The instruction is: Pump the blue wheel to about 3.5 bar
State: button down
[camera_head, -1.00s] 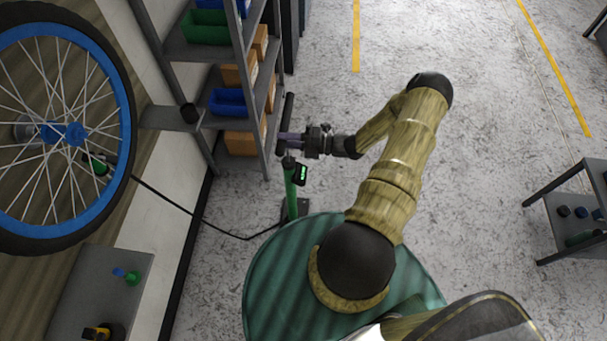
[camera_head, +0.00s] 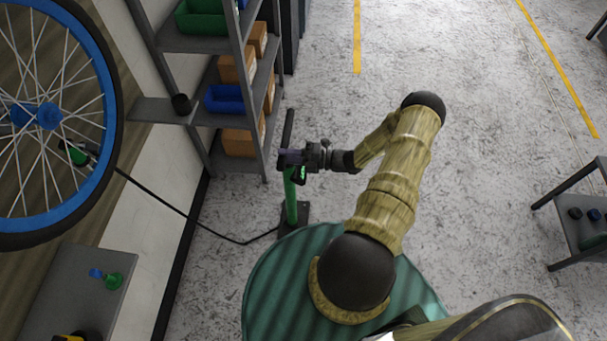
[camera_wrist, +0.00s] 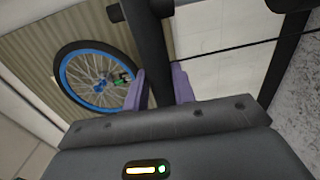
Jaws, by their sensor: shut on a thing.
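The wheel with a blue rim (camera_head: 108,85) hangs at the left against the wall; it also shows in the wrist view (camera_wrist: 65,73). A green chuck (camera_head: 76,154) sits by its lower spokes, with a black hose (camera_head: 180,212) running to the floor pump. The pump's green barrel (camera_head: 291,203) stands upright on a dark base. My gripper (camera_head: 290,158) is shut on the pump's black handle (camera_head: 288,128), close above the barrel top. In the wrist view the purple fingers (camera_wrist: 159,88) are either side of the dark bar. The small green-lit gauge (camera_head: 301,175) is partly covered and unreadable.
A grey shelf (camera_head: 215,120) with bins and boxes stands left of the pump. A grey bench (camera_head: 70,295) holding a small green item is at lower left. A low rack (camera_head: 580,235) is at the right. The floor between is clear.

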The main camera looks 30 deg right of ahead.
notch_tip(320, 180, down, 8)
jog(key=b, duration=0.5)
jog(key=c, duration=0.8)
grip_release()
jog(key=shift+r+p, duration=0.3)
jog(key=shift+r, duration=0.35)
jog(key=b+v, duration=0.1)
jog(key=v, duration=0.8)
jog(key=shift+a+r, duration=0.1)
